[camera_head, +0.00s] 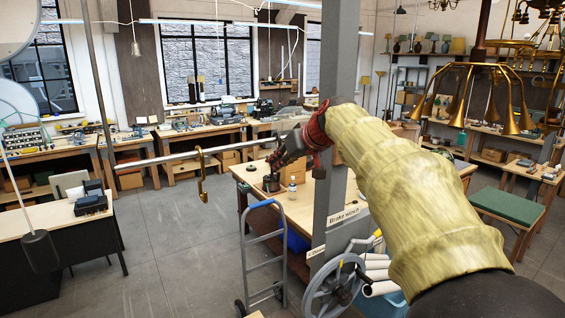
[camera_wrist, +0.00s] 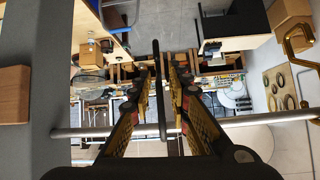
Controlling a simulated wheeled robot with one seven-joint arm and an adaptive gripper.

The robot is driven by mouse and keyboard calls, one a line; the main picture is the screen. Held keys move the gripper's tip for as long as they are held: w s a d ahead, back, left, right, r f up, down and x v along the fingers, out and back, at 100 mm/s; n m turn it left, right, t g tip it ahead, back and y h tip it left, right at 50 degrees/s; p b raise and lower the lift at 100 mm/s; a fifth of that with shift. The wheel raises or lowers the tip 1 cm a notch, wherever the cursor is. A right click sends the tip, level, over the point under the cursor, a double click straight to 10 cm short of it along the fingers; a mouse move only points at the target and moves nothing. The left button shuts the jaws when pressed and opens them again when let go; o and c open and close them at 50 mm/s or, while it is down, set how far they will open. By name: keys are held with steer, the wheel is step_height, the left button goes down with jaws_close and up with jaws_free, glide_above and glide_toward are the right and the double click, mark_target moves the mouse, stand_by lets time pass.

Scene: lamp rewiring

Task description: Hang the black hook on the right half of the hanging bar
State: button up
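The hanging bar (camera_head: 160,159) is a pale metal rod, running level from the left to the grey post; it also crosses the wrist view (camera_wrist: 270,118). A brass hook (camera_head: 203,178) hangs near its middle and shows at the right in the wrist view (camera_wrist: 287,42). My gripper (camera_head: 272,163) is at the bar's right end, by the post. In the wrist view its fingers (camera_wrist: 162,80) stand a little apart. The thin black hook (camera_wrist: 158,85) lies between them, with a narrow gap showing beside it. Its lower end overlaps the bar; whether it rests there I cannot tell.
The grey post (camera_head: 336,150) stands close to the right of my gripper. A workbench (camera_head: 300,208) is behind and below, with a blue hand truck (camera_head: 265,245) in front. A pendant lamp (camera_head: 40,250) hangs at the left. Open floor lies below the bar.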

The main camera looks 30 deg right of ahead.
steer(key=shift+o, duration=0.9)
steer(key=v, duration=1.2)
stand_by(0.4)
